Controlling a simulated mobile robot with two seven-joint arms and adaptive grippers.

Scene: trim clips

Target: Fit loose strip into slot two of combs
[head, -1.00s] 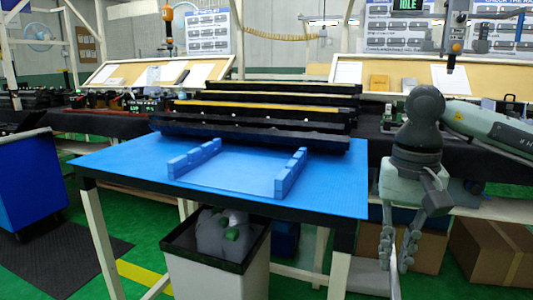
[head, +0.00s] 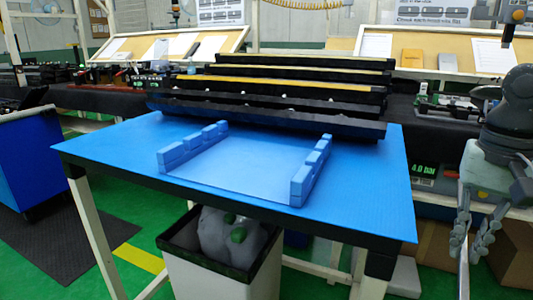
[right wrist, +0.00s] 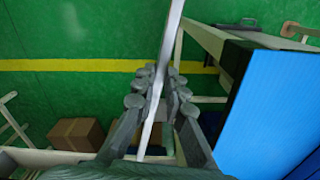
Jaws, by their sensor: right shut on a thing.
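Two blue combs with notched tops stand on the blue table (head: 372,214), a left comb (head: 193,147) and a right comb (head: 311,172), with bare table between them. No strip shows across them. My right gripper (head: 474,245) hangs fingers down to the right of the table, apart from it. In the right wrist view its fingers (right wrist: 158,85) are shut on a long, thin pale strip (right wrist: 171,35), which runs up past the fingertips to the picture's top edge. The strip is hard to make out in the head view. My left gripper is not in view.
A stepped black rack (head: 270,115) stands at the table's back edge, behind the combs. A bin (head: 215,272) with grey contents stands under the table. Cardboard boxes (head: 512,258) lie at the right. The table's right part is clear.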

